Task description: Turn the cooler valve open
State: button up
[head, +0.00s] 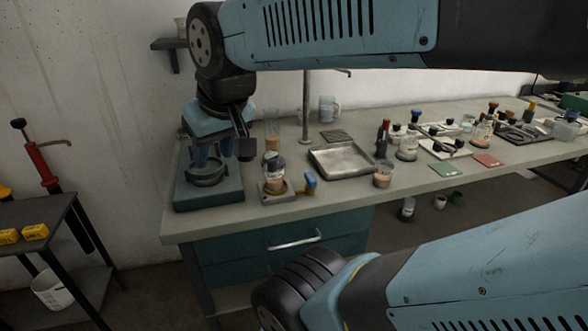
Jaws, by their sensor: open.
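My gripper (224,155) points down at the left end of the bench, open. It is above a teal block (208,192) with a dark ring (206,172) on its top. Whether the fingers touch the ring cannot be told. A small blue upright piece (310,181) stands to the right, beside a grey base (277,194) bearing a jar (275,178) with peach-coloured contents. I cannot tell which of these is the cooler valve or how it is turned; my arm and gripper hide part of the block's back.
A metal tray (342,162), a small beaker (383,177) and a clear cylinder (272,128) stand on the bench (230,222). A metal stand rod (306,105) rises behind. Several bottles crowd the right. My arm crosses the top; a dark side table (40,215) is left.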

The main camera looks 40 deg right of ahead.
aim_at(311, 180)
jog(key=z, duration=0.05)
jog(key=k, duration=1.2)
jog(key=z, duration=0.35)
jog(key=i, duration=1)
jog(key=u, duration=0.05)
